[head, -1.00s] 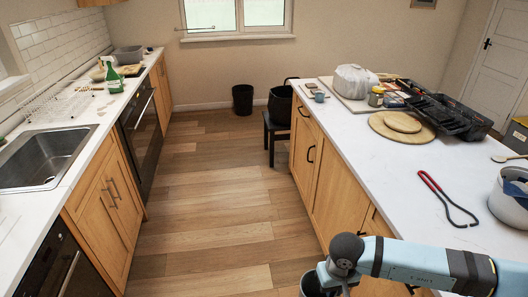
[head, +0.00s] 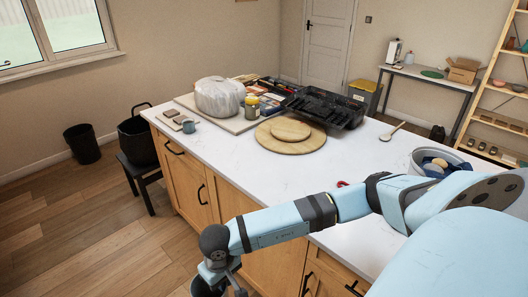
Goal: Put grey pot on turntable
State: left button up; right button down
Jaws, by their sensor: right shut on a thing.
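My right gripper (head: 226,286) is low at the bottom edge of the head view, in front of the wooden cabinet side and below the worktop level. It is shut on a dark grey pot (head: 204,289), which is mostly cut off by the frame edge. A round wooden disc with a smaller disc on it, which looks like the turntable (head: 309,143), lies on the white worktop. It is well beyond the gripper, and its top is bare. My left gripper is out of view.
A white tub (head: 424,160) is at right, partly behind my arm. Worktop (head: 240,160) in front of the discs is clear.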

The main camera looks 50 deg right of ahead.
aim_at(292, 133)
jog(key=i+u, duration=0.15)
jog(key=i, duration=0.5)
jog(key=i+l+u, duration=0.15)
jog(key=i, duration=0.5)
jog(key=i+j+z, duration=0.2)
jog(key=i, duration=0.25)
jog(key=i+j+z, duration=0.2)
jog(key=i, duration=0.2)
jog(key=l+z, duration=0.1)
jog(key=z, duration=1.35)
